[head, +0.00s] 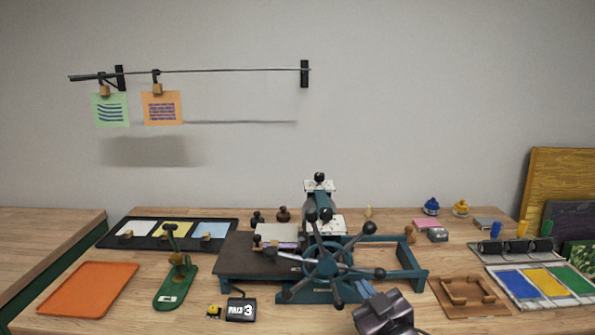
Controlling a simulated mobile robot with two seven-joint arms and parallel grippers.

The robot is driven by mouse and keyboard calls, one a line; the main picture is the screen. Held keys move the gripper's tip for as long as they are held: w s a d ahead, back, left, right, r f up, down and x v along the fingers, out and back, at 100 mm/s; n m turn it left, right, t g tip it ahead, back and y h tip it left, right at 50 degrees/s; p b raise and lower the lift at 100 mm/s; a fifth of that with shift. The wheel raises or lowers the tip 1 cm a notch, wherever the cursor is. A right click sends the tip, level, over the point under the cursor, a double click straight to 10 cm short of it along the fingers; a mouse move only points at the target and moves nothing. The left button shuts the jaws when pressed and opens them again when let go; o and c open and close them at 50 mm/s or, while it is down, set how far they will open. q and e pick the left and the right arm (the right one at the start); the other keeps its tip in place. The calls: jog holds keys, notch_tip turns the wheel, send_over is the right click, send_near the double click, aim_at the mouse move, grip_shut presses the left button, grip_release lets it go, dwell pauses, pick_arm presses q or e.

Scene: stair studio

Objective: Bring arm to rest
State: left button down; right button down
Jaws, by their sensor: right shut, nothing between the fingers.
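My right gripper (372,298) is at the bottom edge of the head view, right of centre. It is shut, with nothing seen in it. It is in front of the teal press (330,262) with its spoked hand wheel, and in the picture it lies just below the press's base. I cannot tell how far it is from the press or the table. My left gripper is not in view.
An orange tray (88,290), a green stamping tool (176,283) and a black block marked 3 (241,309) are on the left. A wooden frame (468,297) and colour pads (543,282) are on the right. Two cards hang from a wall rail (215,71).

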jog(key=s+d+f+m+g+h, duration=0.2)
jog(key=s+d+f, duration=0.35)
jog(key=f, duration=0.25)
jog(key=s+d+f+m+g+h, duration=0.1)
jog(key=s+d+f+m+h, duration=0.2)
jog(key=s+d+f, duration=0.45)
jog(key=s+d+f+m+g+h, duration=0.1)
jog(key=s+f+g, duration=0.2)
jog(key=s+f, duration=0.9)
jog(key=shift+s+d+h, duration=0.3)
jog(key=shift+s+d, duration=0.05)
jog(key=shift+s, duration=0.9)
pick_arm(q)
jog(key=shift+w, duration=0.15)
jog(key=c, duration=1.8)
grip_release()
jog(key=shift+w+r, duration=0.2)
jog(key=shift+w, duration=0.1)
